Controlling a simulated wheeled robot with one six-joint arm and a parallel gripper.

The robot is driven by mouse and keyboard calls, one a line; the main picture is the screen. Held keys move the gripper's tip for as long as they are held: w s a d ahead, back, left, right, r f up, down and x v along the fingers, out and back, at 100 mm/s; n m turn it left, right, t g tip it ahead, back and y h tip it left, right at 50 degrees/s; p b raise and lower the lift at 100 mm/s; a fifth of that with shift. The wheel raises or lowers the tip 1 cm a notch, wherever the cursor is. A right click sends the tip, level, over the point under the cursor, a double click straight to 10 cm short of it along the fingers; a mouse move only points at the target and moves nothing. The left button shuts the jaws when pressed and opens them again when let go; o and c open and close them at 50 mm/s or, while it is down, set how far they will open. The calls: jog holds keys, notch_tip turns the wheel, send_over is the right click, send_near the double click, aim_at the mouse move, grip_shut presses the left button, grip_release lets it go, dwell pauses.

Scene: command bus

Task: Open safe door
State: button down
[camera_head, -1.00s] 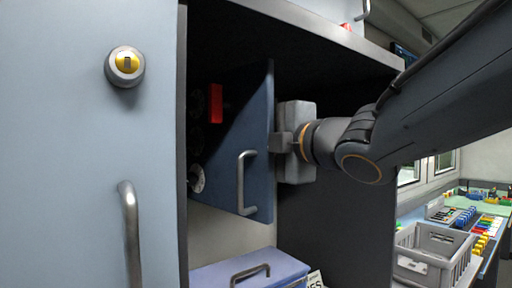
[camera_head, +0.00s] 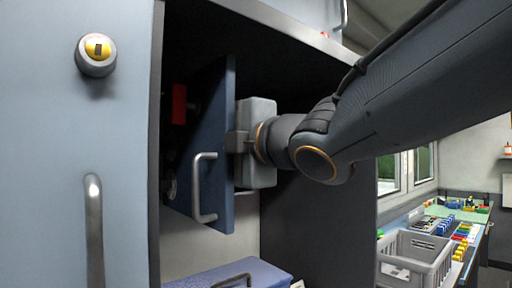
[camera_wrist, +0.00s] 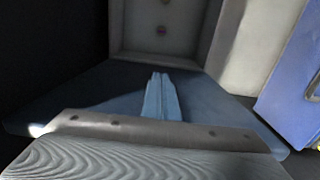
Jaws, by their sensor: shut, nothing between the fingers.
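The blue safe door (camera_head: 215,125) stands ajar inside the cabinet in the head view, angled with its near edge to the right. A silver bar handle (camera_head: 203,187) is on its face. My gripper (camera_head: 238,142) is at the door's right edge, beside the handle and a little above it. Its fingers are partly hidden there, and I cannot tell whether they touch the door. In the wrist view the fingers of my gripper (camera_wrist: 160,95) are together, with nothing between them. A blue surface lies around them.
A red block (camera_head: 179,104) is in the dark interior. A blue box (camera_head: 230,275) sits below the safe door. A grey crate (camera_head: 415,258) stands on a bench at right.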

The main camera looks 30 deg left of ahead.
jog(key=shift+w, duration=0.1)
jog(key=shift+w+d+p, duration=0.4)
jog(key=shift+w, duration=0.5)
jog(key=shift+w+d+p, duration=0.35)
jog(key=shift+w+p, duration=0.1)
jog(key=shift+w, duration=0.45)
jog(key=shift+w+d+p, duration=0.4)
jog(key=shift+w, duration=0.5)
